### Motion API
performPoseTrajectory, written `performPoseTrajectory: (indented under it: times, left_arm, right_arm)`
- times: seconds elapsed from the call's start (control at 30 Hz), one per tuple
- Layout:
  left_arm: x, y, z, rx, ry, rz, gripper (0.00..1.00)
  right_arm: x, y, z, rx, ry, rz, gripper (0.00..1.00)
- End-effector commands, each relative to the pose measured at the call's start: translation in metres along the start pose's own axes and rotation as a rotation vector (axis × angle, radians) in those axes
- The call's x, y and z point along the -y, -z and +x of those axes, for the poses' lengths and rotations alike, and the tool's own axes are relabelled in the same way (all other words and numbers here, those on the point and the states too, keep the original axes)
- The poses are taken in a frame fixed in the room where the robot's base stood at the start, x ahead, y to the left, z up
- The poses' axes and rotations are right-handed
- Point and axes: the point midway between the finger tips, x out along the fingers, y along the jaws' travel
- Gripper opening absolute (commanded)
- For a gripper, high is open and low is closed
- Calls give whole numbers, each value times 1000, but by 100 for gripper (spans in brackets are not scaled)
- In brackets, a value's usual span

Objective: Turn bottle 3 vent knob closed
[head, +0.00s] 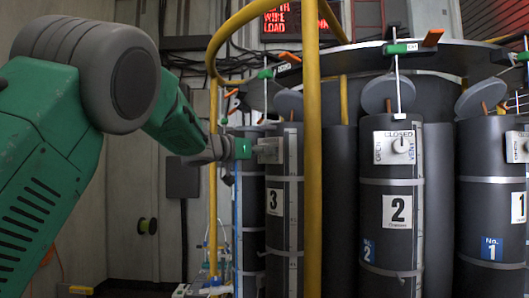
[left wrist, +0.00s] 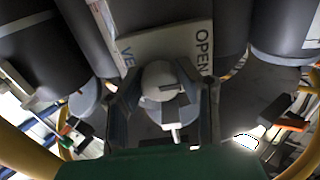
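Bottle 3 (head: 274,225) is a dark grey cylinder with a black "3" label, standing left of bottle 2 in the head view. Its pale vent plate (head: 268,150) faces my left gripper (head: 224,149), which is close in front of it. In the left wrist view the vent plate (left wrist: 150,45) shows "OPEN" and part of "VENT". The round whitish vent knob (left wrist: 163,80) sits between the two fingers of the left gripper (left wrist: 164,97). The fingers are apart, with gaps beside the knob. The knob's exact setting is hard to read. My right gripper is in neither view.
Bottle 2 (head: 397,215) and bottle 1 (head: 492,200) stand to the right, each with its own vent plate. A yellow post (head: 313,190) rises just in front of bottle 3's right side. A dark round frame (head: 400,54) spans above the bottles.

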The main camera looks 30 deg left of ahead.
Motion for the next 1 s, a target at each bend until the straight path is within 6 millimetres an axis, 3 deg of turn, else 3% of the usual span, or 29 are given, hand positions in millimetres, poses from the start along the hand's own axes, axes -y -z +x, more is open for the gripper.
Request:
performPoseTrajectory:
  times: [0.47, 1.0]
  left_arm:
    - [2, 0, 0, 2, 4, 93, 0]
    - [1, -1, -1, 2, 3, 566, 0]
  right_arm:
    - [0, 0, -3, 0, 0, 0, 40]
    - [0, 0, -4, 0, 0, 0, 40]
